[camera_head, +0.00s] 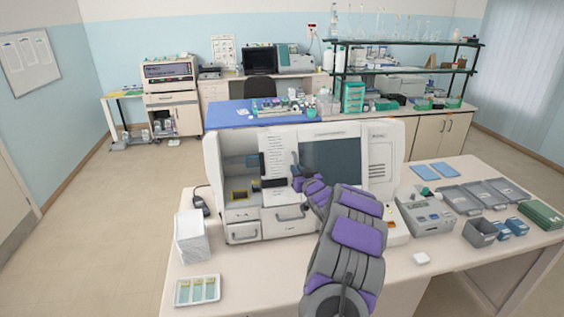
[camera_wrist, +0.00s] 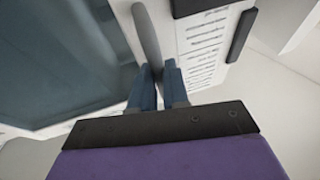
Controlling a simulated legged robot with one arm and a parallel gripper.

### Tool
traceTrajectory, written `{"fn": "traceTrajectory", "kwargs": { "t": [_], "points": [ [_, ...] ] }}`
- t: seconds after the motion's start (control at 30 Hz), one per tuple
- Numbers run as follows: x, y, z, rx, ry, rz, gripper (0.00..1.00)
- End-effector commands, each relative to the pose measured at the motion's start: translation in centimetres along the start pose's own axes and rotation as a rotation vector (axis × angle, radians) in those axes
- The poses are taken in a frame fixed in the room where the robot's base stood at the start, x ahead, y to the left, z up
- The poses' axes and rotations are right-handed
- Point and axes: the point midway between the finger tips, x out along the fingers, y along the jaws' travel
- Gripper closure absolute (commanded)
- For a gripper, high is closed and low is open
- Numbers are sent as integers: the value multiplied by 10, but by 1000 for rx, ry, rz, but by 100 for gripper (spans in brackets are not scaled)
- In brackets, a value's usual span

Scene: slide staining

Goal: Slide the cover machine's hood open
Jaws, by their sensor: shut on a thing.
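The cover machine (camera_head: 383,140) is a large white unit on the near bench. Its hood has a dark window (camera_head: 333,158), which also fills the left of the wrist view (camera_wrist: 60,50). A grey upright handle (camera_wrist: 146,35) stands beside the window. My gripper (camera_head: 298,174) is at the machine's front, left of the window. In the wrist view its blue fingers (camera_wrist: 157,86) are shut on the handle, one on each side. The machine's left bay (camera_head: 238,172) is uncovered and its inside shows. My arm hides part of the lower right front.
A stack of white trays (camera_head: 190,238) and a slide tray (camera_head: 198,290) lie at the bench's left. A grey device (camera_head: 427,214), dark trays (camera_head: 485,194) and small blue boxes (camera_head: 502,230) stand to the right. A printed white panel (camera_head: 275,155) is left of my gripper.

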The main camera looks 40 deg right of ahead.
Motion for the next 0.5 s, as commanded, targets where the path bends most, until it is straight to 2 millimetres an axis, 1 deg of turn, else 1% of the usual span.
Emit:
{"fn": "traceTrajectory", "kwargs": {
  "t": [0.03,0.23,0.3,0.4,0.5],
  "points": [
    [-4,17,-6,-2,-7,7,100],
    [-14,77,-9,1,-2,5,100],
    [-18,96,-7,6,-4,5,100],
    [-22,117,-9,5,-1,6,100],
    [-24,131,-8,7,-2,4,100]
  ]
}}
